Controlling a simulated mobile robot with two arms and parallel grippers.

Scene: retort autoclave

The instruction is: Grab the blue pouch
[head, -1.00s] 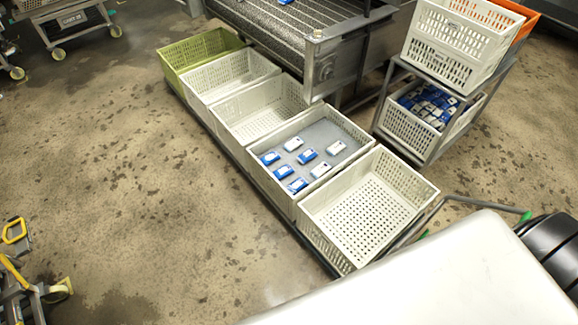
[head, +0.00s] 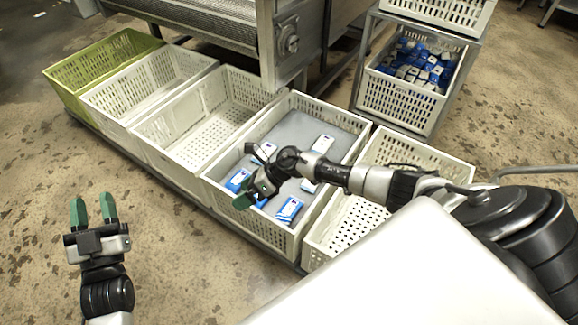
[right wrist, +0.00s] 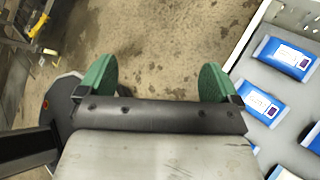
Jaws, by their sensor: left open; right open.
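Several blue pouches with white labels lie in a crate (head: 214,191) with a grey floor. In the head view one blue pouch (head: 237,180) is at the left and another blue pouch (head: 290,209) is at the near side. I cannot tell which one is meant. In the right wrist view a blue pouch (right wrist: 285,57) and a second one (right wrist: 258,103) lie right of my fingers. My right gripper (head: 251,196) is above the crate's left part, open and empty; its green fingers also show in the right wrist view (right wrist: 155,78). My left gripper (head: 93,211) is open and empty over the floor.
Empty white crates (head: 190,122) and a green crate (head: 98,55) line up to the left; another white crate (head: 408,148) stands right. A rack crate (head: 400,103) holds many blue pouches. Machinery (head: 290,40) stands behind. Floor at left is free.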

